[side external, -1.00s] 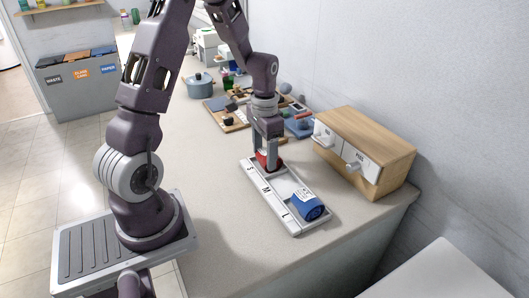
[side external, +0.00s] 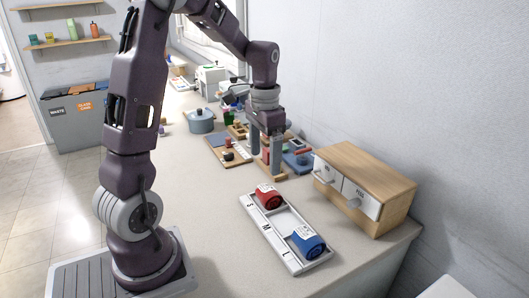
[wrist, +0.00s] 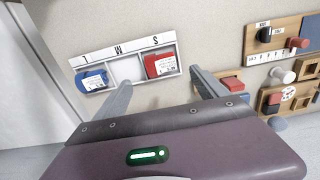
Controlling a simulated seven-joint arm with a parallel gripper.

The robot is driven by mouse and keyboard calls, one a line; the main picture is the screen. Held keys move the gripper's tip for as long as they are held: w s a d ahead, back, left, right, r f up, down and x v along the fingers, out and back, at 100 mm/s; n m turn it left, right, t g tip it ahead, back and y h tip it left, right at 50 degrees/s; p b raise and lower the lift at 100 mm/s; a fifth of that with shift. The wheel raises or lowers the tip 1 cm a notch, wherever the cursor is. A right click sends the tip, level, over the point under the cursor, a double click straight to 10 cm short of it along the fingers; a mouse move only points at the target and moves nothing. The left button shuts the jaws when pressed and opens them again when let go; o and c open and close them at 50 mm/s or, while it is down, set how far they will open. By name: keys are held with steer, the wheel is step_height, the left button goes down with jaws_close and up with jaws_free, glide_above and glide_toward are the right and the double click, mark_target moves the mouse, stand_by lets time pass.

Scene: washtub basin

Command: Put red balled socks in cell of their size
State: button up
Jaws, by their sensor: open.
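The red balled socks (side external: 267,196) lie in the end cell marked S of the white tray (side external: 271,240), with a white label on top. They also show in the wrist view (wrist: 158,65), inside that cell's walls. Blue balled socks (side external: 307,240) lie in the cell marked L at the other end, and in the wrist view (wrist: 92,80). The middle cell, M, is empty (wrist: 127,68). My gripper (side external: 265,172) is open and empty, raised above the counter behind the tray's S end. Its two fingers are apart in the wrist view (wrist: 162,78).
A wooden drawer box (side external: 365,185) with white fronts and knobs stands right of the tray. Behind my gripper are wooden boards with small parts (side external: 228,150), a blue tray (side external: 298,162) and a grey pot (side external: 201,120). The counter left of the tray is clear.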

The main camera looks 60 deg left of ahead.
steer(key=s+d+r+t, duration=0.2)
steer(key=s+d+r, duration=0.2)
steer(key=s+d, duration=0.4)
steer(key=s+d+r+t, duration=0.3)
steer(key=s+d+r, duration=0.2)
steer(key=s+d, duration=0.3)
steer(key=shift+s+d+r+t, duration=0.15)
steer(key=shift+s+d+t, duration=0.15)
steer(key=shift+s+d, duration=0.15)
